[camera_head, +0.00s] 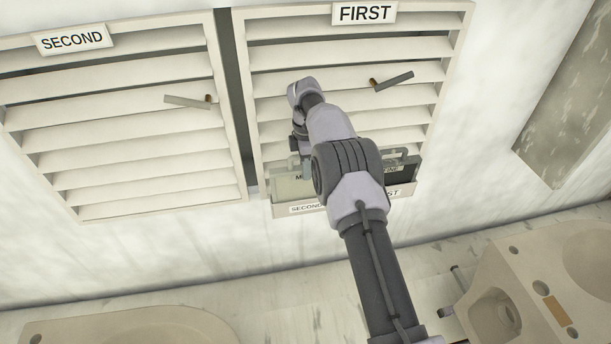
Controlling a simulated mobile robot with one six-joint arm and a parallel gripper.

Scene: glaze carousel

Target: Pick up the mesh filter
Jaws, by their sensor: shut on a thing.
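The mesh filter (291,188) is a pale grey-green panel with a label starting with "M". It is at the left part of a small rack below the FIRST louvre. My arm hides its right side and most of its label. My gripper (306,168) points down at the panel's top edge and is shut on it, though the arm partly covers the fingers. The panel's lower edge appears to be still at the rack, behind the SECOND label; I cannot tell whether it is lifted.
A dark panel (402,170) with a handle stands at the right of the rack (371,202). Louvred vents marked FIRST (365,13) and SECOND (72,38) each bear a small lever. Beige basins (140,325) and a beige fixture (520,270) stand below.

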